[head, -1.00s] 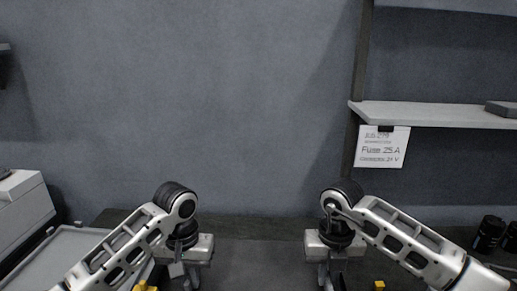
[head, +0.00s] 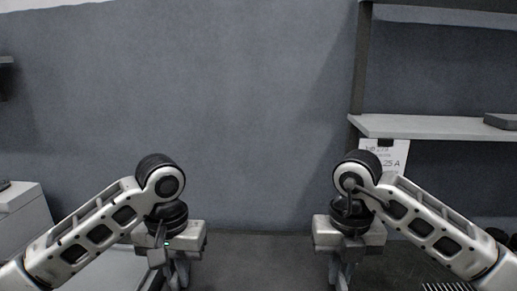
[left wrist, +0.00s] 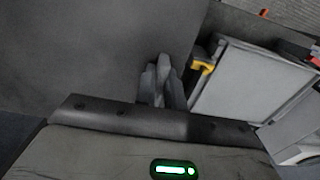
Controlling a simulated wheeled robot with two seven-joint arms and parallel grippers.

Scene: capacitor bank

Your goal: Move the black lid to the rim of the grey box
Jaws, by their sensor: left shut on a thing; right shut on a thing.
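My left gripper (head: 178,276) hangs at the lower middle left in the head view, with its fingertips cut off. In the left wrist view its fingers (left wrist: 162,84) are closed together at the edge of a dark flat panel (left wrist: 85,50), which appears to be the black lid. My right gripper (head: 343,277) hangs at the same height on the right, shut, its tips also cut off. The dark surface between the grippers (head: 262,262) appears to be the same panel. I cannot clearly make out the grey box or its rim.
A light grey tray or panel (left wrist: 248,88) lies right of the fingers in the left wrist view, beside a yellow part (left wrist: 201,70). A pale box (head: 22,215) stands far left. A wall shelf (head: 430,127) with a hanging label (head: 392,152) is at right.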

